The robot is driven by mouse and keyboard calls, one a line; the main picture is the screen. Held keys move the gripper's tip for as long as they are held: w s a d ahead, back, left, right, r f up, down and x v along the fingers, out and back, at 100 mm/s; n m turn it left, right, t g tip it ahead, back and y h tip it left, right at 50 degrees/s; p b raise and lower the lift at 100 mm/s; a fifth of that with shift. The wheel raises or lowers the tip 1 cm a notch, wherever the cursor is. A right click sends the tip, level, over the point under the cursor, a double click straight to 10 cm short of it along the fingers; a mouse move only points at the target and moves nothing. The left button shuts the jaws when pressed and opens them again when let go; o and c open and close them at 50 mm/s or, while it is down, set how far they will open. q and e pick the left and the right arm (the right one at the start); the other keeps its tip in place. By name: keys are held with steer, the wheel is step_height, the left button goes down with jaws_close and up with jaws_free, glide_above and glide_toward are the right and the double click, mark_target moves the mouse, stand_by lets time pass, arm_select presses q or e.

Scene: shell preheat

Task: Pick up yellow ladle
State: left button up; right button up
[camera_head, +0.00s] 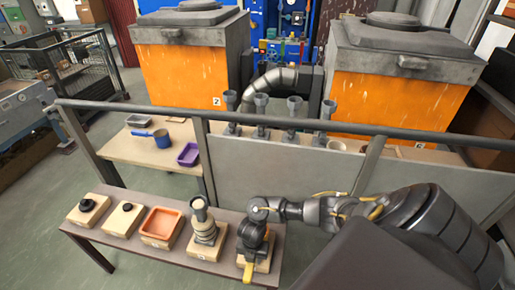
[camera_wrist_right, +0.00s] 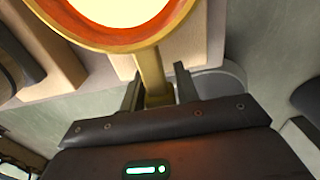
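The yellow ladle (camera_wrist_right: 150,70) fills the top middle of the right wrist view, with its round rim and bright inside at the top edge. Its handle runs down between the two fingers of my right gripper (camera_wrist_right: 158,88). The fingers stand close to the handle's sides; whether they press on it I cannot tell. In the head view my right gripper (camera_head: 252,236) is over the right end of the front bench. A yellow piece (camera_head: 248,272) shows just below it; the rest there is hidden by the gripper. My left gripper is not in view.
The front bench (camera_head: 185,258) also holds an orange tray (camera_head: 161,224), small dark parts on blocks and a stacked piece (camera_head: 203,215). A grey railing (camera_head: 290,122) runs behind it. A blue pan (camera_head: 160,138) and purple tray (camera_head: 189,154) lie on a back table.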

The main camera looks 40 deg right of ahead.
jaws_close()
steer(key=shift+r, duration=0.1)
